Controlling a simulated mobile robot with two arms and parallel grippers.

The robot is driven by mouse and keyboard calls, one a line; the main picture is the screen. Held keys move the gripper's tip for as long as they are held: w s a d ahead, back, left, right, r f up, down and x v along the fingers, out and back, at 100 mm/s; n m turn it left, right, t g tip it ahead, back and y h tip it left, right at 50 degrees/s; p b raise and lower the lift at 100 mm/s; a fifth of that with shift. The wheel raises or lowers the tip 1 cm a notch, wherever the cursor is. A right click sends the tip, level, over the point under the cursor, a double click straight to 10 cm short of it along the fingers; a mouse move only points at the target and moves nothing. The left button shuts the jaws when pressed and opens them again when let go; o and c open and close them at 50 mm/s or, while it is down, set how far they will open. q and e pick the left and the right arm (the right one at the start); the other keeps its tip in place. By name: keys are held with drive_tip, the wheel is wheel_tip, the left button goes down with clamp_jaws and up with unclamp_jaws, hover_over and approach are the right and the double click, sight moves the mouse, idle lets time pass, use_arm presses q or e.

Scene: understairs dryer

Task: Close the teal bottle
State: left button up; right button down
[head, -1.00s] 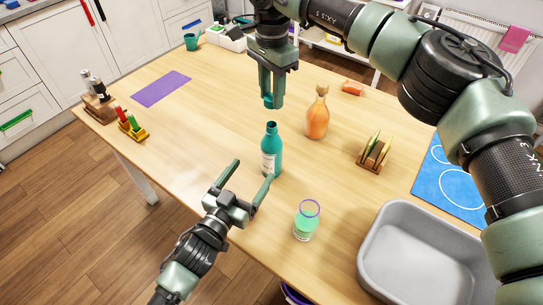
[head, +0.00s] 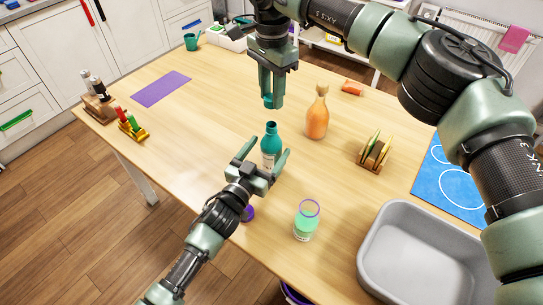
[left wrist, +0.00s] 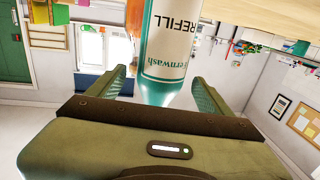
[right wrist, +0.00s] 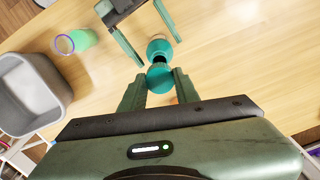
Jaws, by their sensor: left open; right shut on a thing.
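The teal bottle (head: 270,143) stands upright and uncapped on the table, with a white label. My left gripper (head: 262,160) is open, its fingers on either side of the bottle. In the left wrist view the bottle (left wrist: 168,45) shows between the open fingers (left wrist: 160,88), with a gap on each side. My right gripper (head: 270,98) is above and behind the bottle, shut on a small teal cap (right wrist: 159,78). In the right wrist view the bottle (right wrist: 160,48) shows just beyond the cap, apart from it in the head view.
An orange bottle (head: 317,118) stands right of the teal bottle. A glass of green liquid (head: 306,222) and a grey tub (head: 372,262) are at the front right. A purple round thing (head: 248,214) lies near the front edge.

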sight(272, 124)
use_arm(q)
drive_tip(key=shift+x, duration=1.35)
clamp_jaws()
use_arm(e)
drive_tip(key=shift+f, duration=2.45)
